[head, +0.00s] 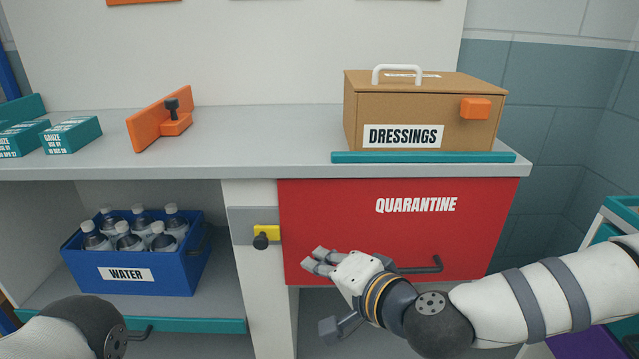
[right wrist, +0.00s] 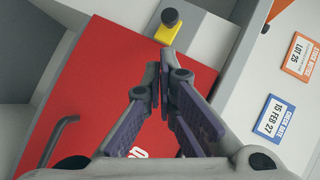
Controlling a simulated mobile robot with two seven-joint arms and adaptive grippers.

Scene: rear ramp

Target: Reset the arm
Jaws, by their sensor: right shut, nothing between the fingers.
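My right arm (head: 520,303) reaches in from the right, low in front of the red quarantine drawer (head: 400,215). My right gripper (head: 318,262) is in front of the drawer's lower left part. In the right wrist view its fingertips (right wrist: 163,78) meet, with nothing between them. The drawer's dark handle (head: 425,266) shows just right of the gripper, partly hidden by it; I cannot tell whether they touch. The drawer looks shut. A rounded part of my left arm (head: 75,325) shows at the bottom left; its gripper is out of view.
A yellow latch with a black knob (head: 264,234) sits left of the drawer. The counter (head: 265,145) above holds a dressings box (head: 425,110), an orange stand (head: 160,120) and teal gauze boxes (head: 72,135). A blue water crate (head: 135,255) with several bottles stands on the shelf.

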